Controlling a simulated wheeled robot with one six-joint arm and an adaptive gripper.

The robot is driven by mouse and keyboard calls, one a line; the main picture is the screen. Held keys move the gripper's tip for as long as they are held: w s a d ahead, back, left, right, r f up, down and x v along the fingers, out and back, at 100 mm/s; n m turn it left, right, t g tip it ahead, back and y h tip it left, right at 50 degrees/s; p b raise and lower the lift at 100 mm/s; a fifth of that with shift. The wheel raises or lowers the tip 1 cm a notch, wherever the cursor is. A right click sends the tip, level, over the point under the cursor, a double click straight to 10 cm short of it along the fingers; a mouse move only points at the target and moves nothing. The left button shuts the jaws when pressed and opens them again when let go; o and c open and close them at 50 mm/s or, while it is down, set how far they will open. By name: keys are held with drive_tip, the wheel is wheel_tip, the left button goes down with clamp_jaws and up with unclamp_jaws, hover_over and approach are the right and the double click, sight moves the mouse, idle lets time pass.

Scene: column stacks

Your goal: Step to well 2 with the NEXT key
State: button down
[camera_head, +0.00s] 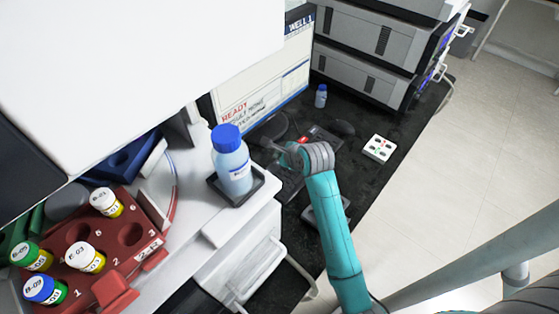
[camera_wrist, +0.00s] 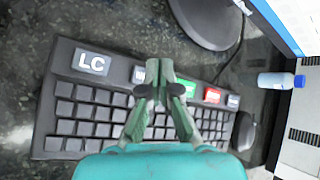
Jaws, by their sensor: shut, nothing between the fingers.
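The monitor (camera_head: 258,88) reads WELL 1 at its top and READY in red lower down. The dark keyboard (camera_wrist: 85,115) lies on the bench below the monitor, with a row of larger coloured keys along its far edge. A green key (camera_wrist: 187,89) is partly covered by my gripper, then come a red key (camera_wrist: 212,96) and a dark grey key (camera_wrist: 233,101). I cannot read which key is NEXT. My gripper (camera_wrist: 154,88) is shut and empty above this row; contact cannot be told.
A mouse (camera_wrist: 245,131) lies right of the keyboard, near a small blue-capped bottle (camera_head: 321,96). A white block (camera_head: 379,148) with coloured dots sits near the bench edge. A large bottle (camera_head: 232,162) and a red vial rack (camera_head: 82,232) stand left. Instrument stacks (camera_head: 362,70) stand behind.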

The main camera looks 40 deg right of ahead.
drive_tip(key=shift+f, duration=0.4)
drive_tip(key=shift+f, duration=0.4)
idle(0.8)
drive_tip(key=shift+r, duration=0.85)
drive_tip(key=shift+r, duration=2.5)
idle(1.1)
